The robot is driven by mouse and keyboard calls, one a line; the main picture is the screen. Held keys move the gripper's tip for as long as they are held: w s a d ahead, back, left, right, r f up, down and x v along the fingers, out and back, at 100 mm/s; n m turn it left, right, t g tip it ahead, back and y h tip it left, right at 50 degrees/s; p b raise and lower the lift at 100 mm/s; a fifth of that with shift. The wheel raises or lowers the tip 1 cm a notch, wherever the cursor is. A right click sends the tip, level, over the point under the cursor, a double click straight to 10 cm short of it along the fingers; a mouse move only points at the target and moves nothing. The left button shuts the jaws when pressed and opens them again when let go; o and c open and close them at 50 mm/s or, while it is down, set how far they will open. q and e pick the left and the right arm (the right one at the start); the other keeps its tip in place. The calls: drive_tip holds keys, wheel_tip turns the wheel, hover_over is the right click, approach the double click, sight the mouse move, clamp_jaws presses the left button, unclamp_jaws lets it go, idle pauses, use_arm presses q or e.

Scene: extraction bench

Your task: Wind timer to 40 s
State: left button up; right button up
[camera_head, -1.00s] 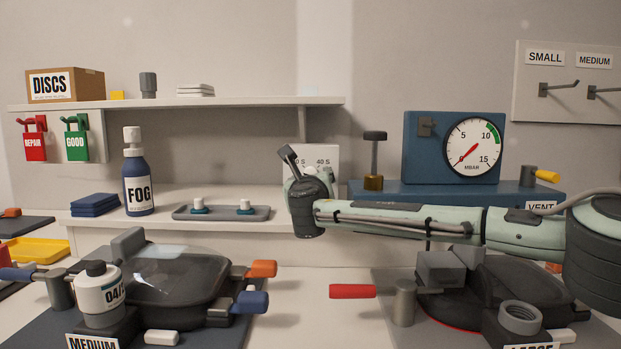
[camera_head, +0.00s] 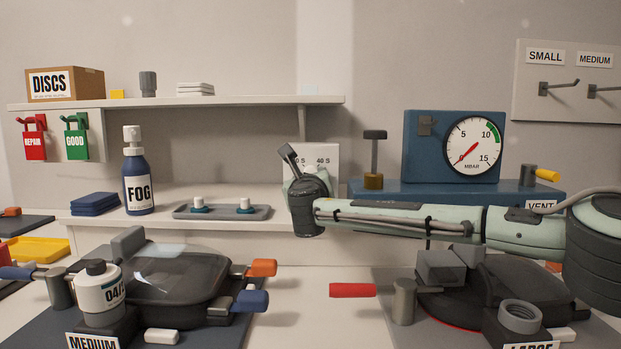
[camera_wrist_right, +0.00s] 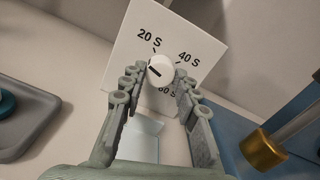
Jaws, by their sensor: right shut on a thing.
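The timer is a white square panel (camera_wrist_right: 195,22) marked 20 S, 40 S and 60 S, with a round white knob (camera_wrist_right: 160,66) in its middle. A dark pointer line on the knob lies toward its left side, not at the 40 S mark on the right. My right gripper (camera_wrist_right: 161,75) is shut on the knob, with one finger on each side. My left gripper is not in view.
A grey tray (camera_head: 180,214) with two pegs and a FOG bottle (camera_head: 138,185) stand left of the timer. A blue gauge unit (camera_head: 415,165) and a brass-based post (camera_head: 373,182) are close on its right. A shelf (camera_head: 240,101) runs above.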

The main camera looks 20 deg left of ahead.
idle(0.8)
drive_tip(key=o, duration=1.2)
drive_tip(key=shift+c, duration=0.2)
drive_tip(key=v, duration=1.2)
drive_tip(key=shift+r, duration=0.1)
